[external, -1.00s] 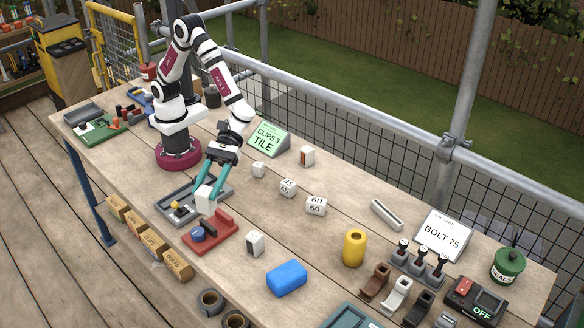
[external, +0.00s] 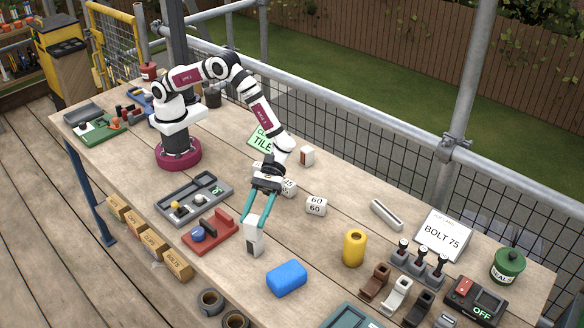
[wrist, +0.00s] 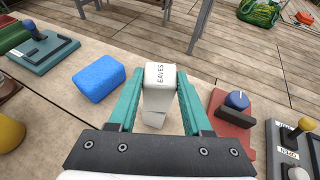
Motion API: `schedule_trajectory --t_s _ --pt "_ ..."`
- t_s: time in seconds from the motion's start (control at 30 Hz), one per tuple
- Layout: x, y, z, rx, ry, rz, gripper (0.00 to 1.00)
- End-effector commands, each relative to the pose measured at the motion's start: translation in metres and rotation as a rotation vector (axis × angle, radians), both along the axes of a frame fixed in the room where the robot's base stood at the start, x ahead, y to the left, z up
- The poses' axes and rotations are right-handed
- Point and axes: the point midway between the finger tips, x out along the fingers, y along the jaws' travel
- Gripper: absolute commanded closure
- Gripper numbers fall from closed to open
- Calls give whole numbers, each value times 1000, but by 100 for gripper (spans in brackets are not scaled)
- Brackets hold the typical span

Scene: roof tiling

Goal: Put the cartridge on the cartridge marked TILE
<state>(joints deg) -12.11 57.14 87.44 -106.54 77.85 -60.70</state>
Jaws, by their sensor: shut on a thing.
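My gripper (external: 256,222) is shut on a white cartridge (wrist: 160,80) whose upper face reads EAVES in the wrist view. In the external view my gripper points down with the held cartridge directly over a second white cartridge (external: 254,245) with a dark side panel, standing on the bench. The lower cartridge also shows just below the held one in the wrist view (wrist: 154,119). I cannot tell whether the two touch. No mark on the lower cartridge is readable. Another white cartridge (external: 307,156) with a reddish-brown panel stands farther back.
A blue block (external: 287,278) lies to the right of the cartridges, and a red fixture with a blue knob (external: 210,232) to the left. A grey tray (external: 168,210) is behind that. Number blocks (external: 316,206) and a yellow cylinder (external: 354,248) stand farther right.

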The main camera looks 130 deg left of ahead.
Motion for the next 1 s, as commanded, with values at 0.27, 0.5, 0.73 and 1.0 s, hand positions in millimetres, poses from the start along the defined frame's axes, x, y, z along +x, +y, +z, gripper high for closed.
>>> schedule_trajectory --t_s 0.27,0.5,0.73,1.0 --pt "0 0 -1 0 0 0 21" --pt "0 0 3 0 -1 1 21" --pt "-19 50 25 1 -2 6 21" --pt "-40 97 46 0 -1 2 21"
